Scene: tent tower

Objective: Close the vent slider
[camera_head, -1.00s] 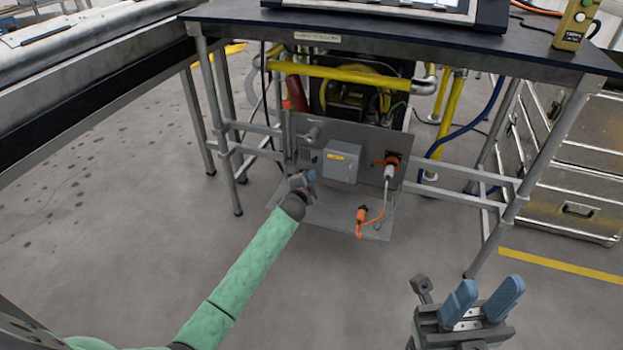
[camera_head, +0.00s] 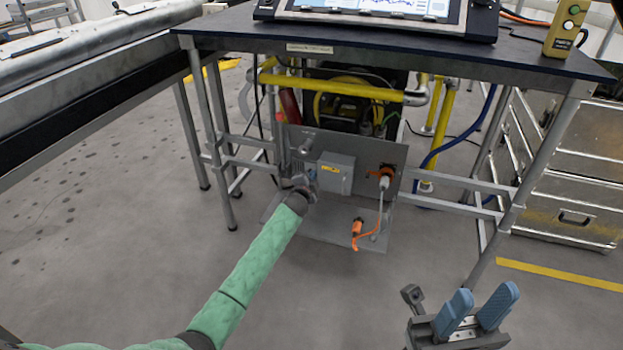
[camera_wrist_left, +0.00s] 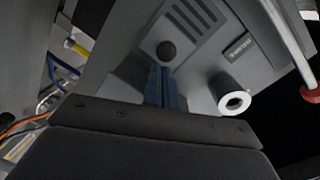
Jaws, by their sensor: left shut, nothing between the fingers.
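The vent slider shows in the left wrist view as a grey plate with a dark round knob (camera_wrist_left: 167,51) and several dark slots (camera_wrist_left: 193,20) beyond it. My left gripper (camera_wrist_left: 165,72) is shut and empty, its blue fingertips just below the knob in that view; I cannot tell if they touch it. In the head view my left gripper (camera_head: 303,184) is at the left part of the upright grey panel (camera_head: 352,148) under the table, and the arm hides the slider there. My right gripper (camera_head: 484,300) is open and empty at the lower right, above the floor.
A grey box (camera_head: 335,173) with a yellow label is right of my left gripper. An orange plug (camera_head: 383,175) and cable are further right. A white-ended cylinder (camera_wrist_left: 235,101) juts out near my left fingers. The table (camera_head: 410,55) stands overhead, with metal legs and rails around.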

